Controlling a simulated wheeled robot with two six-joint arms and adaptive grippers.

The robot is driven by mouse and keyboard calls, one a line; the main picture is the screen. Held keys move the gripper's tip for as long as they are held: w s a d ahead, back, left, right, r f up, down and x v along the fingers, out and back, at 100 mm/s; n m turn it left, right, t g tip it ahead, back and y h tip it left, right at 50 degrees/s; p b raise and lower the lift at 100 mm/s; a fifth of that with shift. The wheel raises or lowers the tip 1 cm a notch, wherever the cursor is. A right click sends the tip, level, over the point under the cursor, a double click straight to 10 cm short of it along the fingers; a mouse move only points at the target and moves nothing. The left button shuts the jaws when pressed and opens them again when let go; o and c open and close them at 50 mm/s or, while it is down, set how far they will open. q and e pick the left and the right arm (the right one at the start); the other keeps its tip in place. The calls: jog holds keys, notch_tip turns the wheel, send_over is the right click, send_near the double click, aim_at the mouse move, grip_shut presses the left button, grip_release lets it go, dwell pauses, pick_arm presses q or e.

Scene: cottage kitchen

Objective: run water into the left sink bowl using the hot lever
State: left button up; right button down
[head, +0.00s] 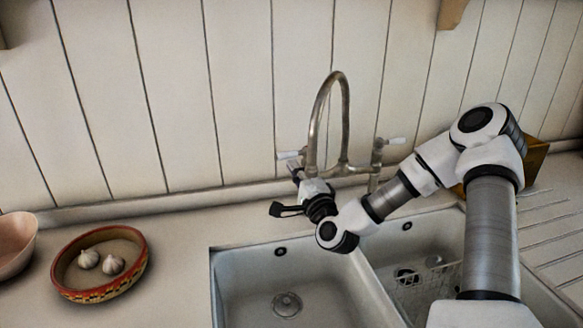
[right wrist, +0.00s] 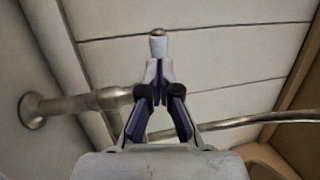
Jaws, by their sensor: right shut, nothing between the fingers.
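The metal tap (head: 345,95) has a tall curved spout that comes down near my right gripper. It has a white-handled lever on the left (head: 290,155) and another on the right (head: 396,140); I cannot read which is hot. My right gripper (head: 296,172) is shut and empty, its tips close by the left lever. In the right wrist view the shut fingers (right wrist: 158,68) point at a white lever handle (right wrist: 158,46); contact is unclear. The left sink bowl (head: 240,280) shows its drain, and no water stream is visible. My left gripper is out of view.
The right sink bowl (head: 400,255) holds a white wire rack (head: 428,288), partly behind my right arm. A patterned bowl (head: 68,285) with garlic and a pink bowl (head: 12,245) stand on the left counter. A plank wall is close behind the tap.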

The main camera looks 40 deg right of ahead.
aim_at(287, 155)
jog(key=shift+x, duration=1.1)
jog(key=shift+w+d+r+b, duration=0.2)
jog(key=shift+w+b, duration=0.2)
jog(key=shift+b, duration=0.5)
jog(key=shift+a+r, duration=0.1)
jog(key=shift+r, duration=0.05)
